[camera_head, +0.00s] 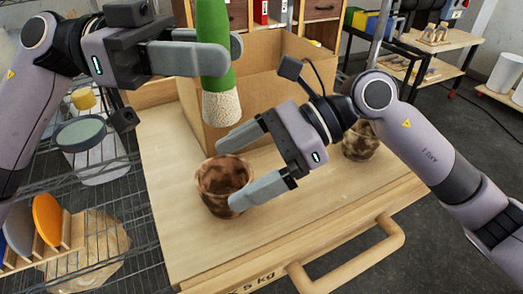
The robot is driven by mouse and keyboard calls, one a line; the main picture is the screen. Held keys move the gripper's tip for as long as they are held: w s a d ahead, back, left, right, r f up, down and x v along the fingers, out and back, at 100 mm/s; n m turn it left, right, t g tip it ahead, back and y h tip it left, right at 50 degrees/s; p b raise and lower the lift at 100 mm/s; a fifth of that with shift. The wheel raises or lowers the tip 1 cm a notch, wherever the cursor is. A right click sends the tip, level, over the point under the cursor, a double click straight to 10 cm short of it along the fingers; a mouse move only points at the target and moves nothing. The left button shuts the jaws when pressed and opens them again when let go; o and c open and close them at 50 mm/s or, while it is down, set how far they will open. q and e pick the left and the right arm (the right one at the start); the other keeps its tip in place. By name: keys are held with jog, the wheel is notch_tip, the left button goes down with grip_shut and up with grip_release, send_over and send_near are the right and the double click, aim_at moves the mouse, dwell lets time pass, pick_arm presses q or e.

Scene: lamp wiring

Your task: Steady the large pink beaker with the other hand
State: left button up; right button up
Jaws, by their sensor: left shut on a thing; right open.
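I see no clearly pink beaker. A brown mottled round cup (218,184) stands upright on the wooden tabletop (175,225), in front of the cardboard box. My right gripper (235,173) is open, with one finger at the cup's far rim and the other at its near right side. I cannot tell whether the fingers touch it. My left gripper (216,52) is shut on an upright green cylinder (213,22) with a pale, grainy lower end. It holds this above and behind the cup. The cylinder's top is out of the picture.
An open cardboard box (270,62) stands behind the cup. A second mottled cup (358,146) stands to the right, partly behind my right arm. A wire rack (110,205) with dishes is at the left. The tabletop's front left is clear.

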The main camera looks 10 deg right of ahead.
jog(key=shift+a, duration=0.1)
jog(key=c, duration=1)
dwell(0.6)
